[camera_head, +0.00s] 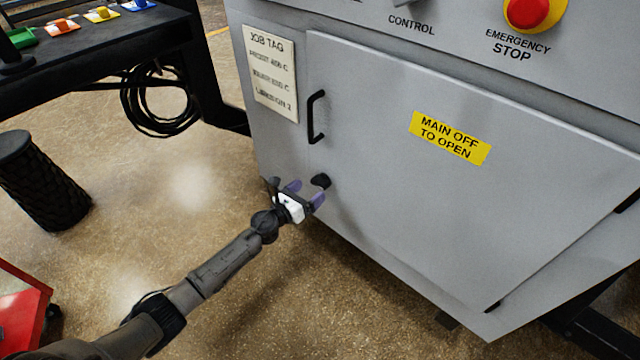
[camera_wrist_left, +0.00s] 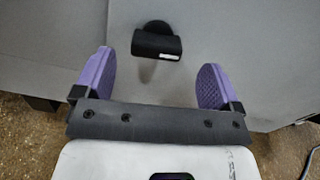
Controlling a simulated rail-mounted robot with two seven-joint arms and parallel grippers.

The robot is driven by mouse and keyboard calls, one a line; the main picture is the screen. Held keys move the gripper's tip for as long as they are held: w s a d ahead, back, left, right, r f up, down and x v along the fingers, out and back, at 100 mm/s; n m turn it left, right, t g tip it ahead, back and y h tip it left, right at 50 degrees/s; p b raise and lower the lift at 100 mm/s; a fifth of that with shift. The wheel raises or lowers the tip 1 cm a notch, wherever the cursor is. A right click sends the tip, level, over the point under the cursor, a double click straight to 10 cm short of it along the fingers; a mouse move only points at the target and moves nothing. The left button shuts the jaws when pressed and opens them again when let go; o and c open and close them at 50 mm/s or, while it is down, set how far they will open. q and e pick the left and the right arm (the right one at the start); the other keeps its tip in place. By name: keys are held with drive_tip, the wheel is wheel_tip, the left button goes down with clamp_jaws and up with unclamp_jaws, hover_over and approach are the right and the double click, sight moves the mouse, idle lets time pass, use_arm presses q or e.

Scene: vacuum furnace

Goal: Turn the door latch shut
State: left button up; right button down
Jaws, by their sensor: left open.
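The grey cabinet door (camera_head: 400,130) looks closed, flush with the cabinet front. Its small black latch (camera_head: 321,181) sits low on the door's left side, below the black handle (camera_head: 316,117). My left gripper (camera_head: 305,194) is open just in front of the latch, with its purple fingers apart. In the left wrist view the latch (camera_wrist_left: 157,44) shows between and beyond the two fingertips, a little above their middle, with a small white mark on its lower edge. The fingers do not appear to touch it. My right gripper is not in view.
A job tag (camera_head: 270,73) and a yellow label (camera_head: 450,137) are on the cabinet. A red emergency stop (camera_head: 530,12) is above. A black table (camera_head: 100,60) stands at upper left, with a dark round stool or bin (camera_head: 42,185) and a red cart (camera_head: 22,315) on the left.

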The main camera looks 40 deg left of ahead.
sight(316, 184)
use_arm(q)
drive_tip(key=w+b, duration=0.1)
drive_tip(key=w, duration=0.2)
drive_tip(key=shift+w+a, duration=0.15)
drive_tip(key=shift+w, duration=0.2)
drive_tip(key=shift+w+d, duration=0.25)
drive_tip(key=shift+w, duration=0.7)
drive_tip(key=shift+a, duration=0.1)
drive_tip(key=shift+c, duration=0.2)
drive_tip(key=c, duration=0.9)
